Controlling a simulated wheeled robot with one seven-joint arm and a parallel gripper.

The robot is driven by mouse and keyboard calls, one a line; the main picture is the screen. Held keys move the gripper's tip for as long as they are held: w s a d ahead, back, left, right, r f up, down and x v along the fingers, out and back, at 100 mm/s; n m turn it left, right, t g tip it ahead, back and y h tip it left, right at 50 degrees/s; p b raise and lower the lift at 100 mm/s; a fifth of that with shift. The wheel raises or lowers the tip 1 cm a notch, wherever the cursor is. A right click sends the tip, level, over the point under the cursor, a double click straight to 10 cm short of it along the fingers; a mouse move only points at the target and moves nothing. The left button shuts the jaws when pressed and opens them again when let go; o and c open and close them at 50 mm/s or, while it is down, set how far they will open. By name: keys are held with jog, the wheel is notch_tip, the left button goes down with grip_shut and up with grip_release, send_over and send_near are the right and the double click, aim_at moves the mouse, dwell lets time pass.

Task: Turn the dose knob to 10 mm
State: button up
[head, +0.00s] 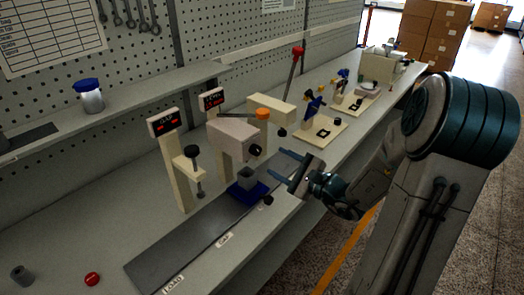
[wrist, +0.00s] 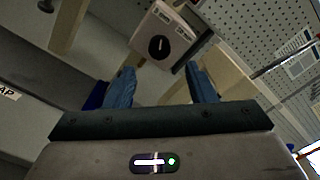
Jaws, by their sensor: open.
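The black round dose knob (head: 256,150) sits on the front of a pale grey dispenser head (head: 228,136) on a cream post. In the wrist view the knob lies beyond the gap between the two blue fingertips (wrist: 159,72).
A dark blue holder (head: 246,193) with a grey block stands below the head on a dark rail (head: 190,241). A red-lit display (head: 164,121) stands left, a red-knobbed lever (head: 294,72) behind. A red button (head: 92,279) is front left.

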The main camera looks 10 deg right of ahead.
aim_at(259, 152)
jog(key=p+x, duration=0.1)
jog(key=x, duration=0.6)
jog(key=shift+w+a, duration=0.15)
jog(key=c, duration=1)
